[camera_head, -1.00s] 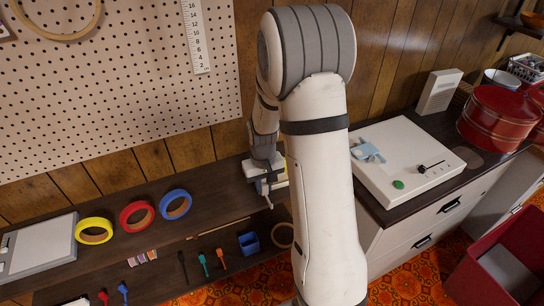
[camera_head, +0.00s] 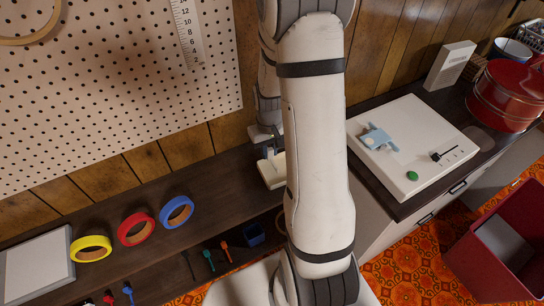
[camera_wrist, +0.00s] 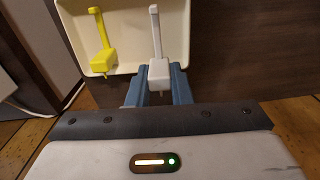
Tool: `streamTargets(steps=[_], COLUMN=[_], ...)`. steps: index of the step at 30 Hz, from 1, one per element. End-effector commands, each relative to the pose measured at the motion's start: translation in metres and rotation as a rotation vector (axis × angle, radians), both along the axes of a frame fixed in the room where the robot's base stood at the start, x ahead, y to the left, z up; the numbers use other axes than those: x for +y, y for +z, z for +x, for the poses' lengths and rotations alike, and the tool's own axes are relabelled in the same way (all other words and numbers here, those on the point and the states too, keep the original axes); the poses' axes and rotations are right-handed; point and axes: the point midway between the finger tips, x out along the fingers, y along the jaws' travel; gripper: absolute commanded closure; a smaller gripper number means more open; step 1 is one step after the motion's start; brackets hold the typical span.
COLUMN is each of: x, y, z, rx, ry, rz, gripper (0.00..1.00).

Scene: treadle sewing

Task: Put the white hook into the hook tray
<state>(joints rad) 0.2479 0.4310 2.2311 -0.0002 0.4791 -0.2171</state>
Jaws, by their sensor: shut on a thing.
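The white hook (camera_wrist: 155,38) shows in the wrist view, its block end between the blue fingers of my gripper (camera_wrist: 159,76). My gripper is shut on that block, and the shank points away from it. The shank overlaps the cream hook tray (camera_wrist: 82,55); I cannot tell whether the hook touches the tray floor. A yellow hook (camera_wrist: 103,60) lies in the tray, left of the white one. In the head view the tray (camera_head: 272,181) stands on the dark shelf, just below my gripper (camera_head: 268,148), partly behind my arm. The white hook is not clear there.
Blue (camera_head: 177,212), red (camera_head: 137,228) and yellow (camera_head: 91,249) tape rolls sit left on the shelf (camera_head: 225,185). The pegboard wall (camera_head: 110,90) rises behind. A white control panel (camera_head: 412,150) is right of my arm. Small coloured tools are below.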

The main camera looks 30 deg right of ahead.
Motion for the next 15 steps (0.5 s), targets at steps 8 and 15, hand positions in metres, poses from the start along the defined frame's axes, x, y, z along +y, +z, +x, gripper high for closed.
streamTargets(steps=[8, 15], x=[-0.001, -0.001], y=[-0.036, -0.040], z=[-0.001, -0.001], rx=[0.003, 0.000], ry=[-0.002, -0.002], rz=[0.001, 0.000], gripper=[1.00, 1.00])
